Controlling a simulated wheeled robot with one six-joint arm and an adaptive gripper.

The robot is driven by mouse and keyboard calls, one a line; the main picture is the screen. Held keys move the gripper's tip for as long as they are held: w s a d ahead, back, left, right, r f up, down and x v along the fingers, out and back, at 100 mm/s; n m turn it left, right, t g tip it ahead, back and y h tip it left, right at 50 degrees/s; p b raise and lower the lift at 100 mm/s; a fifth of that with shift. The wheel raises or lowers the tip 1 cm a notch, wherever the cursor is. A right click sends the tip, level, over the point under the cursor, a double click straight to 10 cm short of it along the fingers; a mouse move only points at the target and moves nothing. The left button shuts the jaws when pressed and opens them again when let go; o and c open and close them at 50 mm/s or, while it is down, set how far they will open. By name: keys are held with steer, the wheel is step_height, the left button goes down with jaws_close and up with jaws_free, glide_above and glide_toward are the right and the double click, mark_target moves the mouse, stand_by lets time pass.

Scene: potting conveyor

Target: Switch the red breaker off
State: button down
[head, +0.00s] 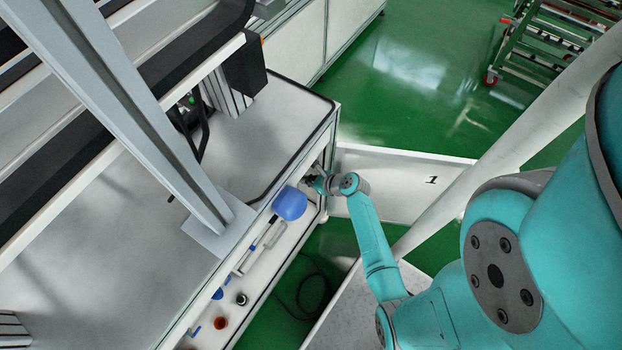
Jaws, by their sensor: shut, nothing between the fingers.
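I cannot make out the red breaker in the head view; the spot in front of my gripper is small and partly covered by my wrist. My gripper (311,181) is shut and empty at the far end of the long side of the white conveyor frame (285,262), below the table edge. It is close to the frame and just right of a round blue thing (290,203). Whether the fingertips touch anything is too small to tell.
Along the frame's side are an orange-red round part (220,322), a black knob (241,299) and small blue handles. A white panel marked 1 (405,187) stands behind my arm. A dark cable (313,292) lies on the green floor. A cart (560,45) stands far right.

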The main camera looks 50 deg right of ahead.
steer(key=shift+s+r, duration=1)
steer(key=shift+r, duration=0.3)
